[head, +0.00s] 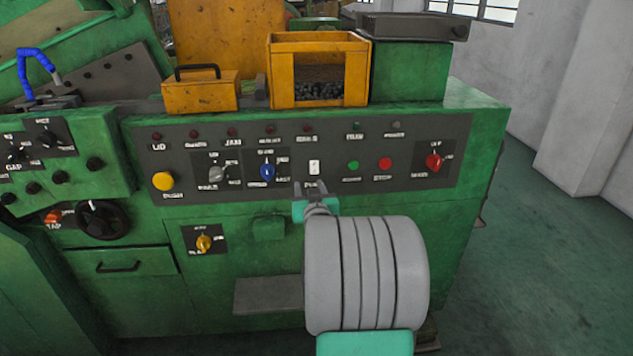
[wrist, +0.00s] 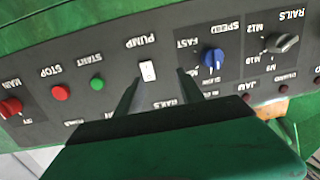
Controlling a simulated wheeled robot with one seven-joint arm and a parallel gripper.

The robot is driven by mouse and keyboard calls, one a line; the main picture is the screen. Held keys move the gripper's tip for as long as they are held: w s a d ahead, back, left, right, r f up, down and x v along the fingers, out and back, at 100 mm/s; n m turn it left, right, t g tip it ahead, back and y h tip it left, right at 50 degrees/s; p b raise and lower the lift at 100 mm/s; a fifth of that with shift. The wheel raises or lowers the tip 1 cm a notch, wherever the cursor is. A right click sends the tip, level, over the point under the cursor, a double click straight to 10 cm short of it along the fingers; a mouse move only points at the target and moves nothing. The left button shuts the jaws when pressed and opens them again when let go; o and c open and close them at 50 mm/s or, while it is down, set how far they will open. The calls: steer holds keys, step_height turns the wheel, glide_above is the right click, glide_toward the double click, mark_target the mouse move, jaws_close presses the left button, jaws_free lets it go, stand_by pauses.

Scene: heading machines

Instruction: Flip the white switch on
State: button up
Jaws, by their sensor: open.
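The white switch (head: 314,167) is a small upright rocker on the dark control panel (head: 440,131) of the green machine, above the label "PUMP". It also shows in the wrist view (wrist: 148,71), where the picture is upside down. My gripper (head: 311,187) is just below the switch in the head view, its fingers pointing at the panel. I cannot tell whether the fingertips touch the panel. The rocker's position is too small to tell.
Close by are a blue knob (head: 267,172), a green button (head: 353,165), a red button (head: 385,164) and a red knob (head: 434,161). A yellow bin (head: 319,42) and a yellow box (head: 201,94) stand on the machine. Open floor (head: 540,260) lies to the right.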

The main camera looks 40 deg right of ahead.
mark_target(314, 166)
steer(key=shift+t+h, duration=0.3)
steer(key=shift+h, duration=0.2)
steer(key=w+d, duration=0.1)
steer(key=d, duration=0.1)
steer(key=w+d, duration=0.2)
steer(key=w+d+p, duration=0.1)
steer(key=w+d, duration=0.1)
steer(key=shift+w+d+r, duration=0.25)
steer(key=shift+d+r, duration=0.05)
steer(key=shift+d, duration=0.1)
jaws_close()
